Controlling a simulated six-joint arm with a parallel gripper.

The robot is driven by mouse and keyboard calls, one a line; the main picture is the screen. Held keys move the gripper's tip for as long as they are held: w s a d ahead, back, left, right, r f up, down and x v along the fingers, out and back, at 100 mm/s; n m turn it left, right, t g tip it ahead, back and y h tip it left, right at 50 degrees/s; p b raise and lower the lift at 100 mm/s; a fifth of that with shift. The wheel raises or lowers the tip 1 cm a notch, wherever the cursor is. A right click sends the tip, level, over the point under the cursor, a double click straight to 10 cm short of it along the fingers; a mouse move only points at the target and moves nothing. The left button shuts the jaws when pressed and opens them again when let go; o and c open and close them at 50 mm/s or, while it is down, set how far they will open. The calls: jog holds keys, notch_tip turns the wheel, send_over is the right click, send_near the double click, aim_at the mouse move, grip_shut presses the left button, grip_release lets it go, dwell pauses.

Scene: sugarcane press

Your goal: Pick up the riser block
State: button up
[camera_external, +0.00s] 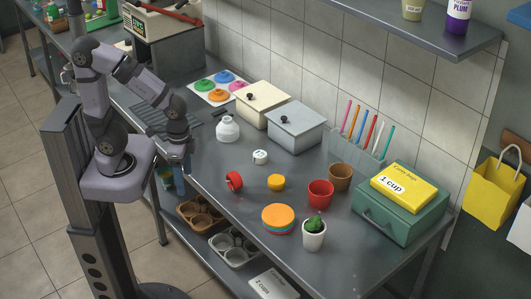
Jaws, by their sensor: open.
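I cannot tell for sure which thing is the riser block. A large grey block (178,62) stands at the back left of the grey table, under a cream-coloured machine (150,25) with a red lever; it may be the riser, but its name cannot be read from the picture. My gripper (187,167) hangs pointing down by the table's front left edge, apart from the grey block. It is open and appears empty; its fingertips are small and hard to make out.
A white jar (228,128), cream box (263,103) and grey box (296,127) stand mid-table. A ribbed dark mat (165,115) lies left.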

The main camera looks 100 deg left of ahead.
jog(key=w+a+n+t+h+b, duration=0.45)
jog(key=w+n+h, duration=0.25)
jog(key=w+n, duration=1)
jog(key=w+a+r+n+t+b, duration=0.1)
jog(key=w+a+n+t, duration=0.15)
jog(key=a+n, duration=0.45)
jog(key=w+a+r+n+t, duration=0.15)
jog(key=a+n+t, duration=0.3)
jog(key=a, duration=0.45)
send_near(276, 179)
jog(key=shift+w+d+r+n+g, duration=0.1)
jog(key=shift+w+d+n+g, duration=0.2)
jog(key=shift+w, duration=0.25)
jog(key=shift+w+d+n+g, duration=0.15)
jog(key=shift+w+d, duration=0.3)
jog(key=shift+w, duration=0.15)
jog(key=shift+f, duration=0.65)
jog(key=shift+r+p+x, duration=0.2)
jog(key=shift+p+x, duration=0.5)
jog(key=shift+x, duration=0.85)
jog(key=shift+p+x, duration=0.6)
jog(key=shift+x, duration=1.6)
jog(key=shift+w+a, duration=0.15)
